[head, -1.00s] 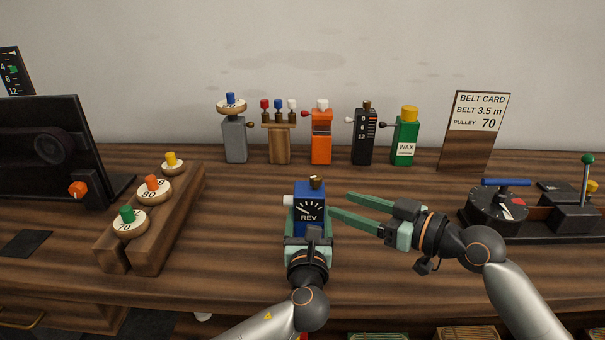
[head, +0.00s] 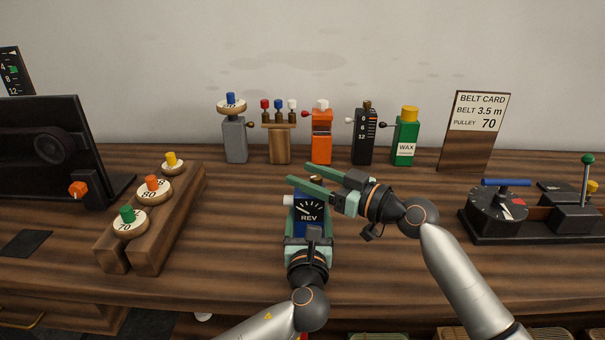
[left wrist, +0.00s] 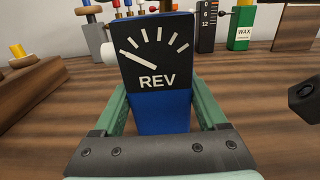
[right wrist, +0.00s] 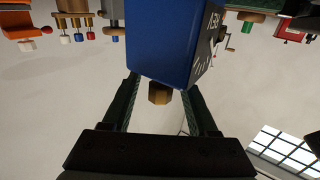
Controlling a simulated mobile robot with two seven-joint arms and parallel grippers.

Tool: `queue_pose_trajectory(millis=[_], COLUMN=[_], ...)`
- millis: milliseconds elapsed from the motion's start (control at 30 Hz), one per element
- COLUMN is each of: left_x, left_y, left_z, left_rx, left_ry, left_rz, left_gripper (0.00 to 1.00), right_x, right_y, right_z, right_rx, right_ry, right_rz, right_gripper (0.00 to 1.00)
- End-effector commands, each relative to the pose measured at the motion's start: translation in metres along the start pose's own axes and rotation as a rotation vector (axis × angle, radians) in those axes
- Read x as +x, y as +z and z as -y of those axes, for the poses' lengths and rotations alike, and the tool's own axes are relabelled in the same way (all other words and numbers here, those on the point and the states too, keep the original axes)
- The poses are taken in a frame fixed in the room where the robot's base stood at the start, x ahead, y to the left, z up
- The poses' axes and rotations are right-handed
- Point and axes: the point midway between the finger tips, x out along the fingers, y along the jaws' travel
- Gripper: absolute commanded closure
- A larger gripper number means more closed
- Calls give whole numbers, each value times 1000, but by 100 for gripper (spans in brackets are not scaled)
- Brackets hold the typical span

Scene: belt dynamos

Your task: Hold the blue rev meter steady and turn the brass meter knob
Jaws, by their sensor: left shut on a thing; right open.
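The blue rev meter (head: 307,217) stands upright on the bench, its REV dial facing me; it fills the middle of the left wrist view (left wrist: 160,110). My left gripper (head: 309,236) is shut on its sides, one green finger along each side. My right gripper (head: 298,174) is open at the meter's top, fingers pointing left. In the right wrist view, which appears upside down, the brass knob (right wrist: 160,94) shows between the open fingers, with a gap on each side.
A wooden block with pulley discs (head: 150,245) stands left. Several bottle-like devices, including an orange one (head: 322,140) and a green WAX one (head: 405,145), line the back. A belt card (head: 478,125) and a black lever unit (head: 500,222) are right. Bench between is clear.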

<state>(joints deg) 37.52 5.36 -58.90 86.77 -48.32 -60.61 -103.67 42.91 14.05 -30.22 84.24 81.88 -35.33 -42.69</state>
Motion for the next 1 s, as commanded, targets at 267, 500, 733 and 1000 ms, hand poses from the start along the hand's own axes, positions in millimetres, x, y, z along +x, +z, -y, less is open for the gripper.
queue_pose_trajectory(millis=[267,500,733,1000], left_x=[-1,-1,-1,-1], left_y=[-5,-5,-5,-5], left_z=[1,0,0,0], left_rx=[0,0,1,1], left_ry=[-2,-1,-1,-1], left_rz=[-9,-9,-9,-9], left_gripper=[100,100,100,100], right_x=[14,14,14,14], right_y=[0,0,0,0], right_z=[0,0,0,1], right_rx=[-2,-2,-2,-1], right_ry=[0,0,0,-1], right_rz=[1,1,1,1], right_gripper=[41,45,71,100])
